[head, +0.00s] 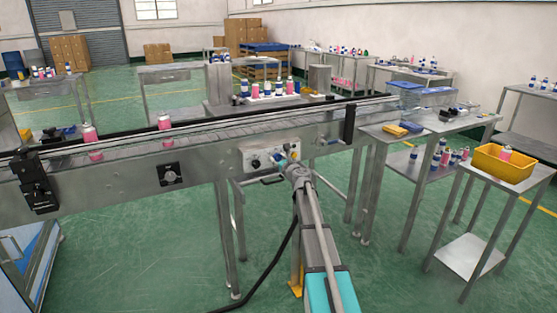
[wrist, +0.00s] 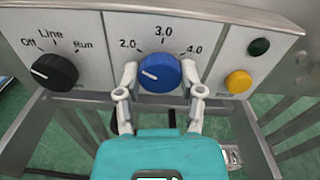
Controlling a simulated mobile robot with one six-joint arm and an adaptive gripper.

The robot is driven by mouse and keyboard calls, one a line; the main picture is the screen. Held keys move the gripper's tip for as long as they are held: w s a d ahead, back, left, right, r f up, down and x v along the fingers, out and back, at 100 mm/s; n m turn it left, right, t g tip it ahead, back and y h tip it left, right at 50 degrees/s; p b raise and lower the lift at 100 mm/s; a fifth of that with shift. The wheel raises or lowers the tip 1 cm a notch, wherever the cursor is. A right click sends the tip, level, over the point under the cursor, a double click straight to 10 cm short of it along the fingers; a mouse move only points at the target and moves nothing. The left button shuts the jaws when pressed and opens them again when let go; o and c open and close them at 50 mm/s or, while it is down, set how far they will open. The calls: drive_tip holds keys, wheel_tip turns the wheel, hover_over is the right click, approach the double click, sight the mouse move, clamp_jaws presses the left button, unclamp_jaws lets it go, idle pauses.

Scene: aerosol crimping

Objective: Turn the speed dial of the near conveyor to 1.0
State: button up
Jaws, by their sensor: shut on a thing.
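The speed dial (wrist: 160,73) is a blue knob on the near conveyor's control panel. Its white line sits on its left half and points left, below the printed 2.0. The marks 2.0, 3.0 and 4.0 are readable; no 1.0 mark shows. My gripper (wrist: 159,82) is shut on the dial, one finger on its left side and one on its right. In the head view, my gripper (head: 284,160) reaches the panel (head: 247,152) on the side of the near conveyor (head: 205,155), hiding part of the dial.
A black Off/Line/Run selector (wrist: 55,71) is left of the dial, pointing lower right to upper left. A yellow bin (head: 500,167) stands on a table at the right.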

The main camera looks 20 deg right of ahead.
drive_tip(key=shift+c, duration=0.9)
drive_tip(key=shift+d, duration=0.1)
drive_tip(key=shift+n, duration=0.3)
drive_tip(key=n, duration=0.7)
drive_tip(key=shift+n, duration=2.2)
